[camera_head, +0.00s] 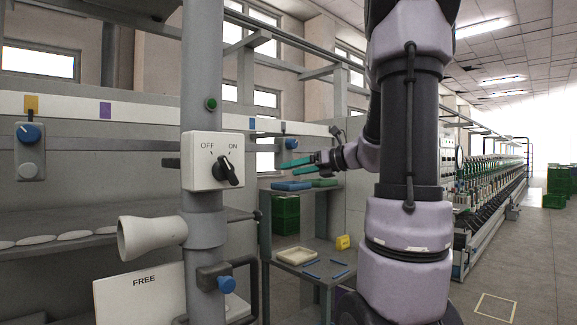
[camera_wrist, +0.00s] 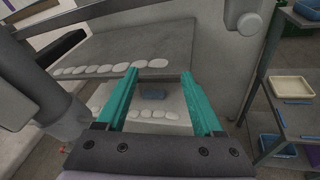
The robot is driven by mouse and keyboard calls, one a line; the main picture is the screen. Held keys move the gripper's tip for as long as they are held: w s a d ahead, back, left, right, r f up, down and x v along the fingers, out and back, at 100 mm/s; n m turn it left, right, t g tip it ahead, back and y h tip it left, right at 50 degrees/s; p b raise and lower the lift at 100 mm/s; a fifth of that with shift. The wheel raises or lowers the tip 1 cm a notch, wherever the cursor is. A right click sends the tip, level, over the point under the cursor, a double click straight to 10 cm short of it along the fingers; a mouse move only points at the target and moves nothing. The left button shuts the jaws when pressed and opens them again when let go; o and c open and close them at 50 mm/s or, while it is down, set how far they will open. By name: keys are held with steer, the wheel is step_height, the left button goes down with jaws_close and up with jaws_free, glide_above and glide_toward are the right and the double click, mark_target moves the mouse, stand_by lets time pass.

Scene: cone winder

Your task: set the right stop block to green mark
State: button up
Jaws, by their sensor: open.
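A white rail runs along the machine in the head view, with a yellow mark (camera_head: 31,104), a purple mark (camera_head: 105,110) and a blue mark (camera_head: 252,124). The left stop block (camera_head: 28,150) has a blue knob and sits below the yellow mark. The right stop block (camera_head: 291,143), also with a blue knob, sits right of the blue mark and is partly hidden by my gripper. My gripper (camera_head: 284,167) is open and empty, just below it. In the wrist view its teal fingers (camera_wrist: 160,73) are spread apart.
A grey shelf (camera_wrist: 115,50) bears several white discs. A side table (camera_head: 325,258) holds a cream tray (camera_head: 297,256). Open floor lies right.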

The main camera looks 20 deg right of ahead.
mark_target(287, 153)
steer(key=w+d+m+t+h, duration=0.3)
steer(key=w+d+m+t, duration=0.2)
steer(key=d+m, duration=0.45)
steer(key=shift+n, duration=0.45)
steer(key=x, duration=1)
steer(key=shift+w+d+r, duration=0.15)
steer(key=shift+w, duration=0.05)
jaws_close()
